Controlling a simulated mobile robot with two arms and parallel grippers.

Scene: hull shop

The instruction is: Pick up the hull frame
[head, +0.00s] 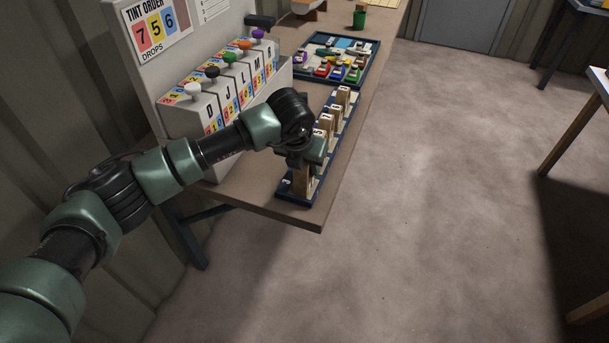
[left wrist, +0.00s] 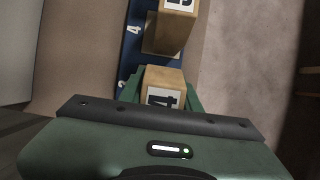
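Several upright wooden hull frames (head: 326,121) with white label plates stand in a row on a long dark blue rack (head: 322,182) near the table's edge. My left gripper (head: 303,162) is at the near end of the row, over the nearest hull frame (head: 301,181). In the left wrist view this hull frame (left wrist: 163,84) sits between the green fingers (left wrist: 165,92), which lie close against both its sides. Its label is partly hidden by the gripper body. It appears upright at the rack. My right gripper is not in view.
A dispenser with lettered bins (head: 225,92) and coloured knobs stands left of the rack, close to my left arm. A blue tray of coloured parts (head: 362,57) and a green cup (head: 359,17) are farther back.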

